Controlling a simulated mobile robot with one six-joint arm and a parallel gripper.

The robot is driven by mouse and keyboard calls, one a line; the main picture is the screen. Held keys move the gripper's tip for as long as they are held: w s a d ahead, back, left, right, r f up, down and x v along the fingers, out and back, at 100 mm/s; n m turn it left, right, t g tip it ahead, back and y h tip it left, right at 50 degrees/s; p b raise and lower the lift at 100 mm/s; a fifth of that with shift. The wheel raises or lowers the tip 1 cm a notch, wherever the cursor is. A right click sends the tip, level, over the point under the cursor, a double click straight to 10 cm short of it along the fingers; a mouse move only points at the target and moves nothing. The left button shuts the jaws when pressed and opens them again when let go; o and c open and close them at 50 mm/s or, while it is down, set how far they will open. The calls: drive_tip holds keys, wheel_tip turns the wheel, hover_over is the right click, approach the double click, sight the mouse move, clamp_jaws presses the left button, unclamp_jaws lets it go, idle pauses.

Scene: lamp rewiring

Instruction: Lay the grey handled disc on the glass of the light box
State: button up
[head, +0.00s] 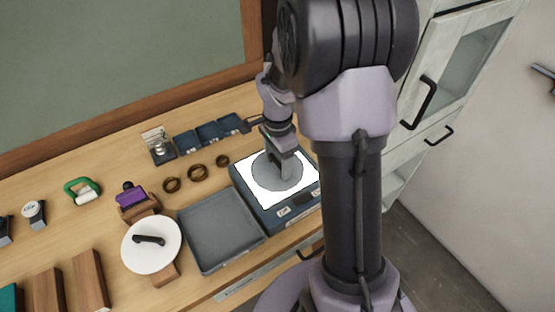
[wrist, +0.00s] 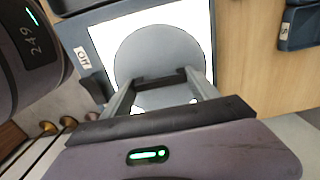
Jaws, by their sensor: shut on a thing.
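The light box (head: 299,209) has a brightly lit white glass top (head: 300,193) and a dark blue-grey body. The grey handled disc (head: 264,172) is over the middle of the glass, with white showing all around it. It also shows in the wrist view (wrist: 160,48), where it looks flat to the glass. I cannot tell whether it touches the glass or hovers just above it. My gripper (wrist: 162,82) points down over the disc and is shut on its handle, which is mostly hidden between the fingers.
A grey tray (head: 222,232) stands left of the light box. A white disc with a black handle (head: 152,258) rests on a wooden stand further left. Several brown rings (head: 197,173) and blue bins (head: 208,133) lie behind. A cabinet (head: 460,70) stands at the right.

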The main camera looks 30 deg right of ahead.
drive_tip(key=shift+f, duration=0.25)
drive_tip(key=o, duration=1.8)
drive_tip(key=shift+c, duration=0.2)
drive_tip(key=shift+r, duration=0.1)
drive_tip(key=shift+r+p, duration=2.85)
drive_tip(key=shift+r, duration=1.15)
